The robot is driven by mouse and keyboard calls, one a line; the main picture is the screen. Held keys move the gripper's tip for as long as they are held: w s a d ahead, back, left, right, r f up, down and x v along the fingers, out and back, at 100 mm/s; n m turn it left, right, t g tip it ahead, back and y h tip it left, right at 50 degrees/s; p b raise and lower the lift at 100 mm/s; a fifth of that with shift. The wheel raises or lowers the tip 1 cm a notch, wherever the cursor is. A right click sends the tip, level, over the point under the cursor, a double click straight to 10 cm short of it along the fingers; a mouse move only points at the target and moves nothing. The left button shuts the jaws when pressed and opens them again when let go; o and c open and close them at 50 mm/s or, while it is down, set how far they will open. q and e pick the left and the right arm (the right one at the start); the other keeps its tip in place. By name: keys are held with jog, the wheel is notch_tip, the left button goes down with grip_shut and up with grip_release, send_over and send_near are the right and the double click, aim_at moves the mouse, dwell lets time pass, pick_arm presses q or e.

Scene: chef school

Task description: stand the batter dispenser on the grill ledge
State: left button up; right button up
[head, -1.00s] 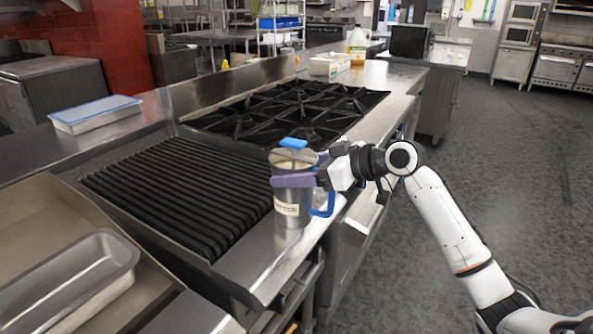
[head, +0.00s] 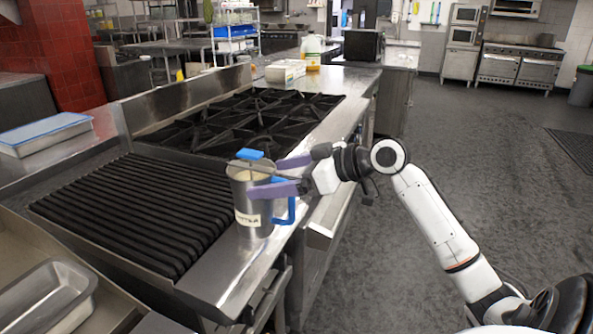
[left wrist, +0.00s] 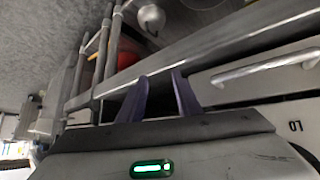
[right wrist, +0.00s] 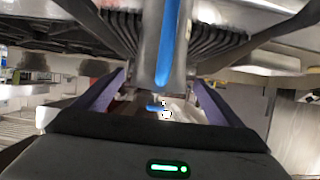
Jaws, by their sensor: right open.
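The batter dispenser (head: 252,213) is a steel cylinder with a blue top piece, a blue side handle and a pale label. It stands upright on the flat steel ledge (head: 215,280) in front of the ribbed grill (head: 135,210). My right gripper (head: 264,176) is open, its purple fingers at the dispenser's handle side, one in front and one behind. In the right wrist view the blue handle (right wrist: 165,45) shows beyond and between the fingers; contact cannot be told. My left gripper (left wrist: 160,78) is empty, with a gap between its fingers, near a steel rail.
A burner range (head: 245,120) lies behind the grill. A blue-lidded pan (head: 45,133) sits at the left, and a steel pan (head: 45,295) at the lower left. White boxes (head: 285,71) and a jug (head: 313,52) stand at the back.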

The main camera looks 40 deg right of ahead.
jog(key=v, duration=0.6)
jog(key=shift+s, duration=0.2)
jog(key=shift+d+r, duration=0.1)
dwell(0.6)
